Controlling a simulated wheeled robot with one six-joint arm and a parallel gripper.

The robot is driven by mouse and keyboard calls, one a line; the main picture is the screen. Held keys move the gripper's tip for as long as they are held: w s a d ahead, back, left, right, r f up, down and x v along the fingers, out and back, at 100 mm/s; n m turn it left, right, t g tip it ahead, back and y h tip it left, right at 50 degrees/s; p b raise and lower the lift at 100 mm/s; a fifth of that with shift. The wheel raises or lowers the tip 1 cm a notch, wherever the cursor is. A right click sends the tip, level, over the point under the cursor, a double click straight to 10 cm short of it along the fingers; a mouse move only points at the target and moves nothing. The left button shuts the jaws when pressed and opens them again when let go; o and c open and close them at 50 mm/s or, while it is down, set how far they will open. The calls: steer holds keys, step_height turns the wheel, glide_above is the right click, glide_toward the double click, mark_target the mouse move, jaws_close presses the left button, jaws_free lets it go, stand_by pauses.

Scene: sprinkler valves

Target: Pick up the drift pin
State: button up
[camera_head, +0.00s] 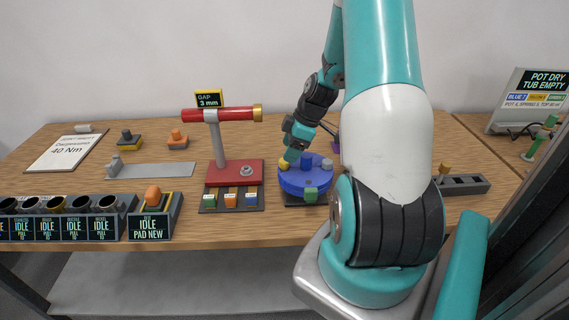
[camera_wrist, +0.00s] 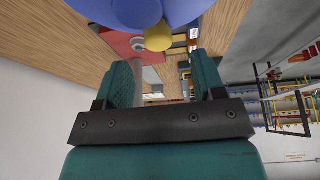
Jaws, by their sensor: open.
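I cannot tell for sure which thing is the drift pin. A round blue turntable (camera_head: 305,182) carries a blue cylinder (camera_head: 307,160), a grey piece (camera_head: 327,164), a green block (camera_head: 311,193) and a yellow round piece (camera_head: 284,164) at its left rim. My gripper (camera_head: 288,156) is at the turntable's left edge, close to the yellow piece. In the wrist view my gripper (camera_wrist: 161,64) is open with nothing between its fingers. The yellow piece (camera_wrist: 158,37) and turntable (camera_wrist: 180,8) show just beyond the fingertips.
A red-based stand (camera_head: 232,172) with a red horizontal tube (camera_head: 220,114) stands left of the turntable. A dark slotted block (camera_head: 465,185) with a yellow-topped piece (camera_head: 445,169) is at right. Cups in a row (camera_head: 60,204) and a pad holder (camera_head: 155,225) line the front left.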

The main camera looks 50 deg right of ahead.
mark_target(284, 170)
steer(key=shift+p+x, duration=0.9)
steer(key=shift+x, duration=1.5)
steer(key=shift+d+f, duration=0.1)
steer(key=shift+d, duration=0.1)
steer(key=shift+c, duration=0.4)
steer(key=c, duration=0.9)
